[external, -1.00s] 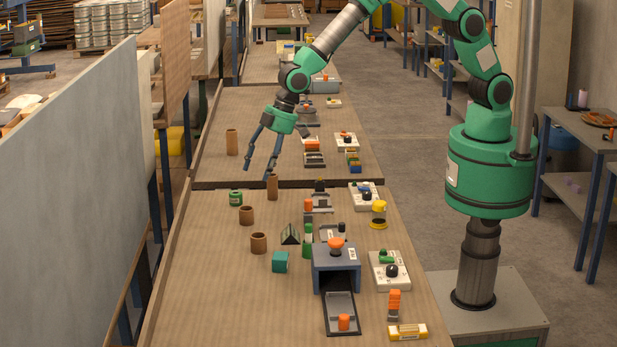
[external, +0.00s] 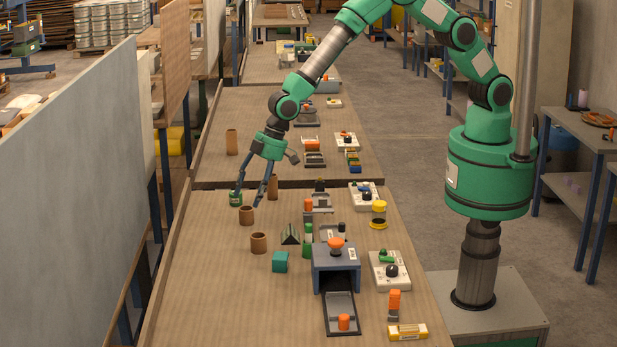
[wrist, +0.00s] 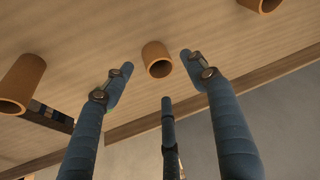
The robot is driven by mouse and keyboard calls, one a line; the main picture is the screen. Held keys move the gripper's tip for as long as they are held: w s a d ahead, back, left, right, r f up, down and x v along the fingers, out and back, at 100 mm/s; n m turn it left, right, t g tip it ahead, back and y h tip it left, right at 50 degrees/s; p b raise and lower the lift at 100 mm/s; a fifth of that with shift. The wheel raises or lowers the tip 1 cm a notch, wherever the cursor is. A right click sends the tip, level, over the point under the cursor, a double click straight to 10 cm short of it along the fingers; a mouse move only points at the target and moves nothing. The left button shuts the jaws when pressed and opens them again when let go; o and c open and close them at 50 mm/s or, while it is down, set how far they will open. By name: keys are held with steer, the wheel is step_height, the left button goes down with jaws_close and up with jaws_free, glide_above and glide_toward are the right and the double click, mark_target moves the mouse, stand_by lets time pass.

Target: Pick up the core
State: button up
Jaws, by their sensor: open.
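Several brown hollow cores stand on the wooden table. One core (external: 246,215) is just below and in front of my gripper (external: 248,197), with another core (external: 259,243) nearer the camera and a taller core (external: 272,187) just right of the fingers. In the wrist view, a core (wrist: 157,60) lies in line with the gap between my open blue fingers, apart from them. Another core (wrist: 20,85) is at the left edge and part of one (wrist: 258,4) is at the top right. My gripper is open and empty, pointing down.
A green can (external: 236,199) is close beside the left fingertip. A teal cube (external: 280,262), a dark ridged block (external: 290,235) and a blue-grey tape machine (external: 336,262) stand to the right. The front left of the table is clear.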

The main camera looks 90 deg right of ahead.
mark_target(242, 224)
steer(key=shift+f, duration=0.15)
steer(key=shift+b+x, duration=0.3)
steer(key=shift+x, duration=2.15)
steer(key=c, duration=0.8)
